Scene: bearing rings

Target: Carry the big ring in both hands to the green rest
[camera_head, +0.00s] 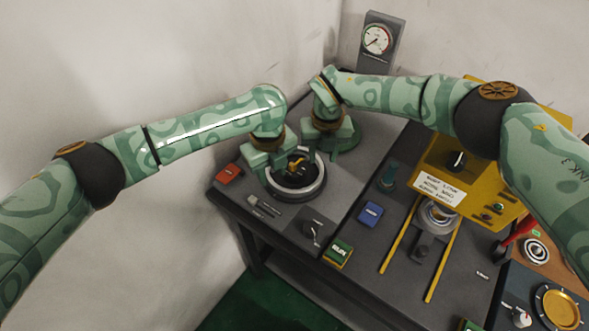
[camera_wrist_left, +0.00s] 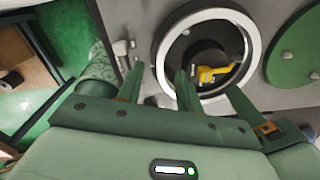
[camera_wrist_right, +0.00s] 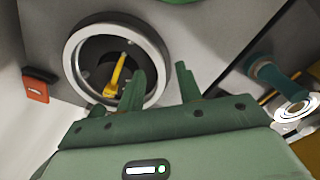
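The big ring (camera_head: 321,187), dark with a bright silver rim, lies flat on the grey worktop; its rim also shows in the left wrist view (camera_wrist_left: 253,38) and the right wrist view (camera_wrist_right: 72,52). A yellow part sits inside it. My left gripper (camera_head: 266,166) is at the ring's left side, fingers apart around or just above its rim. My right gripper (camera_head: 322,151) is open at the far right side, one finger over the opening, the other outside. Contact cannot be told.
A red block (camera_head: 228,174) lies left of the ring. A yellow machine (camera_head: 440,170) stands farther right, a dial gauge (camera_head: 378,40) at the back. Walls close the left and back.

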